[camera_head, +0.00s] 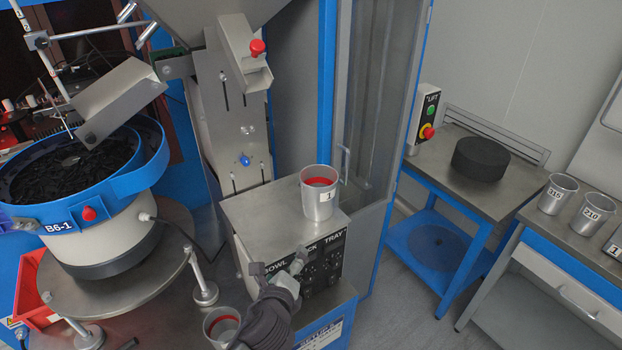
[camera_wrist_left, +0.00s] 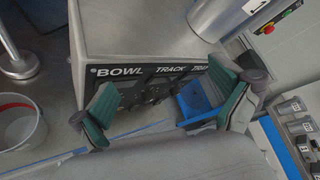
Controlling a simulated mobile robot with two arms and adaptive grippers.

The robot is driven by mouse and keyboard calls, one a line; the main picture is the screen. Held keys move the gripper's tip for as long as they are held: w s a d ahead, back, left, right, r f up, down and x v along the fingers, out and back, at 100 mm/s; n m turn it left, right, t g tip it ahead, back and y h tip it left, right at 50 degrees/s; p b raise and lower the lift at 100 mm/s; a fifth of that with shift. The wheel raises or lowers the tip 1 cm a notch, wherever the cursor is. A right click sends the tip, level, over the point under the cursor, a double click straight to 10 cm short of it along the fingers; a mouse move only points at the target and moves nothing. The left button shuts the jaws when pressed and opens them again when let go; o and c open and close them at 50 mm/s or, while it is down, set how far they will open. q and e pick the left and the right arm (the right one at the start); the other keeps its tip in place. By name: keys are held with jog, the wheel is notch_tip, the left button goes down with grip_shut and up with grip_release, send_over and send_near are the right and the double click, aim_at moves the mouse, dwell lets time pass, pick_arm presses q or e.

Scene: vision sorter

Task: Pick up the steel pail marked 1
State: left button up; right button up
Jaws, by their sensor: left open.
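The steel pail marked 1 (camera_head: 318,207) stands upright on the grey control box (camera_head: 262,205), under the steel chute. Its inside shows red near the rim. In the left wrist view part of a steel pail (camera_wrist_left: 225,18) shows at the top right, cut off by the edge. My left gripper (camera_head: 277,268) is in front of the control box's panel, below and to the left of the pail, apart from it. In the left wrist view its two green-padded fingers (camera_wrist_left: 163,82) are spread, with nothing between them. My right gripper is not in view.
Another steel pail with a red inside (camera_head: 222,326) stands low at the left of my gripper. The feeder bowl B6-1 (camera_head: 95,215) is at the left. Pails marked 210 (camera_head: 556,196) stand on the right bench. A black disc (camera_head: 481,160) lies on the blue-framed table.

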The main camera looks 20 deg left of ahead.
pick_arm(q)
notch_tip(320, 180, up, 6)
jog(key=f, duration=0.1)
jog(key=m+t+h, duration=0.1)
jog(key=m+t, duration=0.4)
jog(key=m, duration=0.6)
send_near(316, 190)
jog(key=w, duration=0.3)
jog(key=w+p, duration=0.1)
jog(key=w, duration=0.2)
jog(key=w+a, duration=0.1)
jog(key=w, duration=0.1)
jog(key=shift+w+r+p, duration=0.15)
jog(key=shift+w+p, duration=0.2)
jog(key=shift+w, duration=0.05)
jog(key=shift+w+a+f+p, duration=0.1)
jog(key=shift+w+a+p, duration=0.05)
jog(key=shift+w, duration=0.8)
jog(key=shift+w+a+f+p, duration=0.1)
jog(key=shift+w, duration=0.85)
jog(key=shift+w+a+f+p, duration=0.1)
jog(key=shift+w+a+p, duration=0.05)
jog(key=shift+w, duration=0.8)
jog(key=shift+s, duration=0.15)
jog(key=c, duration=1.2)
jog(key=shift+c, duration=0.4)
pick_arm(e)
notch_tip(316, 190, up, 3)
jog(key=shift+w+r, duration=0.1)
